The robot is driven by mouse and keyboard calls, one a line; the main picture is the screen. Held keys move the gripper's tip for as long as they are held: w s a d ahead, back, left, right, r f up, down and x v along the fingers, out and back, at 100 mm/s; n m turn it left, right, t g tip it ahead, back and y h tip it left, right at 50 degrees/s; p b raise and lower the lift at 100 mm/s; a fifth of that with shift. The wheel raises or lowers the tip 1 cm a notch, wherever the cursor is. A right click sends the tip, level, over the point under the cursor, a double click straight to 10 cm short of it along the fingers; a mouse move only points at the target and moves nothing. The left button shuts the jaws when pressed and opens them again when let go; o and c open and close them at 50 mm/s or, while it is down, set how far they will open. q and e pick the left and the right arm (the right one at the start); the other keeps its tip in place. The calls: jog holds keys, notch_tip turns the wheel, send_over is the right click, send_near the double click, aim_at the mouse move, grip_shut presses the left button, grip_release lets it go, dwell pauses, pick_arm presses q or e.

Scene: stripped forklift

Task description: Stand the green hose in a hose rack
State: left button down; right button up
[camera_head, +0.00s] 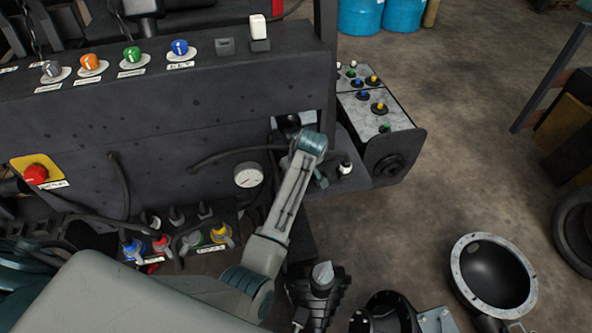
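I cannot make out a green hose for certain. A green-capped knob (132,54) stands on top of the dark panel, and a small green cap (385,128) shows on the side console. A grey-green coupling (190,239) sits low on the panel among blue (132,250), red (161,243) and yellow (219,232) ones. No hose rack can be clearly told. My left arm comes in from the lower left and reaches up to a recess (290,121) in the panel. Its fingers are hidden or too small to read. My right gripper is not seen.
The dark forklift panel (90,125) fills the left, with black hoses (122,185) and a round gauge (248,175). A speckled console (372,105) juts out at its right. A round bowl-like part (465,250) stands lower right. Open concrete floor (470,160) lies between.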

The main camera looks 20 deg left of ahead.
pick_arm(q)
jog(key=shift+f, duration=0.15)
jog(key=c, duration=1)
grip_release()
jog(key=shift+o, duration=0.2)
